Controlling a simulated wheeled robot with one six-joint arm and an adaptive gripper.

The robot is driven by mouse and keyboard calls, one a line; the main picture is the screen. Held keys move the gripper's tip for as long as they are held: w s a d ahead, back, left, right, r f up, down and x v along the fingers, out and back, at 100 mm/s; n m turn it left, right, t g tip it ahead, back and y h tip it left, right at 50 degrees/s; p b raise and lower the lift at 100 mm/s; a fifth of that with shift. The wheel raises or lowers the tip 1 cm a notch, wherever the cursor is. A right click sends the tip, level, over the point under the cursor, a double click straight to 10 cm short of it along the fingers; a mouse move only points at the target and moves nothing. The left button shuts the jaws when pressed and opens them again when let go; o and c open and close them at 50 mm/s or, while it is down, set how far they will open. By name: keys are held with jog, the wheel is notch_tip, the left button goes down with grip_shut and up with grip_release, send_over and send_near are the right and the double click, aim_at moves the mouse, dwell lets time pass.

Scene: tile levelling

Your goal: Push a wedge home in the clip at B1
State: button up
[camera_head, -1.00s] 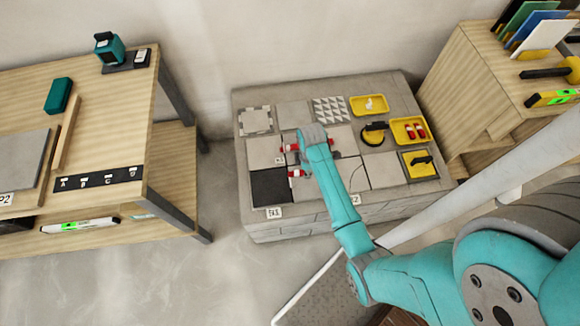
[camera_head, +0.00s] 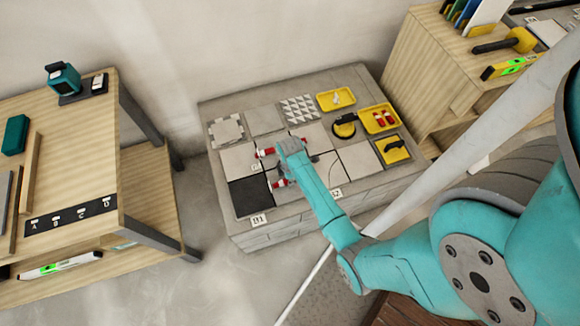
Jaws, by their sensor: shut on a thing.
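My gripper (camera_head: 277,163) is over the tiled block at its left-middle part, seen from above and partly hidden by my own wrist. A red and white wedge (camera_head: 265,153) shows at the gripper's upper left. Another red and white piece (camera_head: 279,183) shows just below the gripper, near the dark square (camera_head: 250,196). The jaws are shut on a wedge, but I cannot tell which piece is between the fingertips. The clip at B1 is too small or hidden to make out. More red wedges (camera_head: 380,119) lie in a yellow tray (camera_head: 369,126) at the right.
Yellow trays with a white piece (camera_head: 337,99) and a black tool (camera_head: 391,150) stand on the block's right side, beside a black and yellow round tool (camera_head: 344,127). A wooden table (camera_head: 75,150) is at left and a wooden shelf (camera_head: 420,75) at right.

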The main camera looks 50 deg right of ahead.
aim_at(279, 184)
jog(key=shift+f, duration=0.3)
dwell(0.5)
jog(key=shift+w+a, duration=0.7)
jog(key=shift+a, duration=0.25)
jog(key=shift+w+a, duration=0.65)
jog(key=shift+a, duration=0.3)
dwell(2.2)
dwell(0.6)
jog(key=o, duration=0.9)
jog(key=shift+c, duration=0.2)
jog(key=shift+r, duration=0.1)
notch_tip(279, 184, up, 12)
